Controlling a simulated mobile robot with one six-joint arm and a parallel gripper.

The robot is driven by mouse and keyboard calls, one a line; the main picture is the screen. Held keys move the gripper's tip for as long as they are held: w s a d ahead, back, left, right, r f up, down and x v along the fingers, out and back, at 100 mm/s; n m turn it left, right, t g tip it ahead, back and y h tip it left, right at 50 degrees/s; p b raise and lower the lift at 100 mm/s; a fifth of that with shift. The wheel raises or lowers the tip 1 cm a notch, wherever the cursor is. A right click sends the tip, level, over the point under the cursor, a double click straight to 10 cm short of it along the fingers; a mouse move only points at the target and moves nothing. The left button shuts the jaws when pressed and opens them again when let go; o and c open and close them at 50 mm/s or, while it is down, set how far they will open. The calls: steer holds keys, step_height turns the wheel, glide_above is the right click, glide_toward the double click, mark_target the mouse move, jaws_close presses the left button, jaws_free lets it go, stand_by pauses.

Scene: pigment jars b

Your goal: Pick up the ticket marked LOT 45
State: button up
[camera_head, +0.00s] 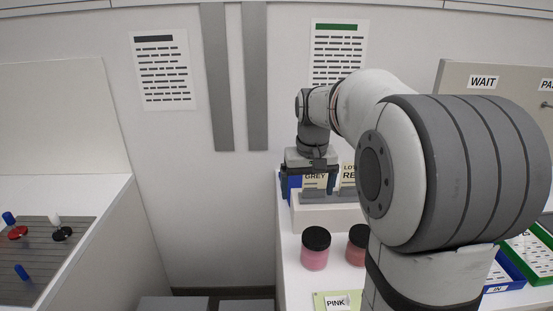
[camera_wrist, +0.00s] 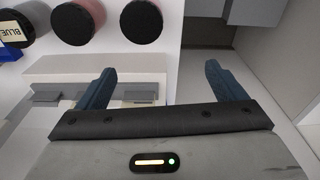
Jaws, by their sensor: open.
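Cream tickets stand in a grey holder on a white block (camera_head: 325,216) in the head view. One ticket (camera_head: 315,181) reads GREY. Beside it, another ticket (camera_head: 348,177) shows only "LOT" and "RE", cut off by my arm. No number 45 can be read. My gripper (camera_head: 308,186) is open, pointing down at the GREY ticket, with its blue fingers on either side of it. In the wrist view, the open fingers of my gripper (camera_wrist: 160,84) straddle the right end of the holder (camera_wrist: 60,90). I cannot tell whether they touch a ticket.
A pink jar (camera_head: 315,249) and a reddish jar (camera_head: 357,245) stand in front of the block. A PINK card (camera_head: 336,302) lies nearer. A blue tray (camera_head: 505,273) and a green tray (camera_head: 528,250) are at right. A grey board (camera_head: 35,250) with pegs lies left.

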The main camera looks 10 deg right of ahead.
mark_target(315, 180)
steer(key=shift+o, duration=0.2)
steer(key=shift+m+g, duration=0.5)
steer(key=shift+g, duration=0.1)
steer(key=w+d+p, duration=0.1)
steer(key=w+d, duration=0.1)
steer(key=w, duration=0.2)
steer(key=w+d+r+p, duration=0.1)
steer(key=w+d, duration=0.2)
steer(key=w, duration=0.2)
steer(key=w+d+r+p, duration=0.1)
steer(key=w+d+p, duration=0.1)
steer(key=w, duration=0.2)
steer(key=shift+w+d+r, duration=0.1)
steer(key=shift+w+d, duration=0.05)
steer(key=shift+w, duration=0.25)
step_height(315, 180, down, 8)
steer(key=shift+w+d+r+p, duration=0.1)
steer(key=shift+p, duration=0.85)
steer(key=c, duration=1)
